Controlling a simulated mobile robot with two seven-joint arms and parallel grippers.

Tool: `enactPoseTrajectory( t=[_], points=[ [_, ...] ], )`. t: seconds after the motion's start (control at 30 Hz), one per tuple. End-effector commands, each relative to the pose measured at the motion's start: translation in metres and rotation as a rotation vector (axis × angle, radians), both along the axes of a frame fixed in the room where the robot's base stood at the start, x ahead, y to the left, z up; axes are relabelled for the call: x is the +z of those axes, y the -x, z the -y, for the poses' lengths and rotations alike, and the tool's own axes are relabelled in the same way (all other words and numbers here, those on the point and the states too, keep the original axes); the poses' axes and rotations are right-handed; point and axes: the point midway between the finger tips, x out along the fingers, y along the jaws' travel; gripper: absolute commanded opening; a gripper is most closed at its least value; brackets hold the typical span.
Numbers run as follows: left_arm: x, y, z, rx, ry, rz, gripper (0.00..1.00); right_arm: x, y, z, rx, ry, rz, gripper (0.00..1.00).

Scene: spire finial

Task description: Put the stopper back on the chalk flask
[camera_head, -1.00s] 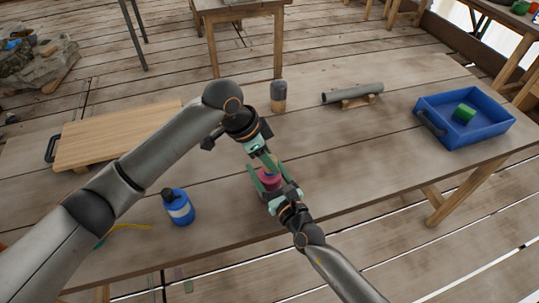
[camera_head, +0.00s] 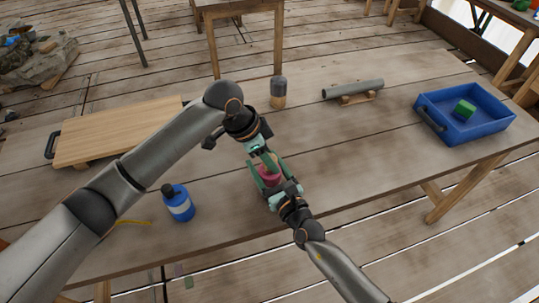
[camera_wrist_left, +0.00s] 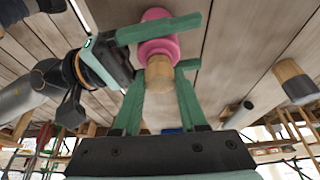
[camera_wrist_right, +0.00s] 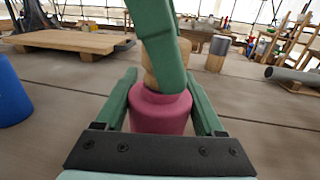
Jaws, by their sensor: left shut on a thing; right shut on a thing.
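The pink flask (camera_head: 268,179) stands upright near the front middle of the table. My right gripper (camera_wrist_right: 160,100) is shut around its body from the front. A light wooden stopper (camera_wrist_left: 158,73) is between the fingers of my left gripper (camera_wrist_left: 158,82), which reaches down from above. In the left wrist view, the stopper meets the pink body (camera_wrist_left: 160,47) with no clear gap. In the right wrist view, a left-gripper finger crosses in front of the tan stopper (camera_wrist_right: 150,76) and hides part of the joint. I cannot tell how deep the stopper sits.
A blue bottle (camera_head: 179,205) with a dark cap stands to the left. A wooden board (camera_head: 120,130) lies behind it.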

Motion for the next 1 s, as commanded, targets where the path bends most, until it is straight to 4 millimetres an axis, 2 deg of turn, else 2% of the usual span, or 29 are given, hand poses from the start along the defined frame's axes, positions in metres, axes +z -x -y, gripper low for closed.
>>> enactPoseTrajectory(
  t=[0.07,0.1,0.4,0.67,0.77,0.87,1.0],
  points=[
    [-0.002,0.000,0.000,0.000,0.000,0.000,0.00,-0.001,0.000,0.000,0.001,0.000,-0.001,0.00],
    [-0.002,0.000,0.000,0.000,0.000,0.000,0.43,-0.001,0.000,0.000,0.000,0.000,-0.001,0.00],
    [-0.002,0.000,0.000,0.000,0.000,0.000,0.76,-0.001,0.000,0.000,0.001,0.000,-0.001,0.00],
    [-0.001,0.000,0.000,0.000,0.000,0.000,0.77,-0.001,0.000,0.000,0.001,0.000,-0.001,0.00],
    [0.005,0.000,-0.003,0.000,0.000,0.001,0.77,-0.001,0.000,0.000,0.001,0.000,-0.001,0.00],
    [0.018,0.002,-0.008,0.000,0.000,0.002,0.77,-0.001,0.000,0.000,0.001,0.000,-0.001,0.00],
    [0.046,0.005,-0.019,0.000,0.001,0.004,0.77,-0.001,0.000,0.000,0.001,0.000,-0.001,0.00]
  ],
)
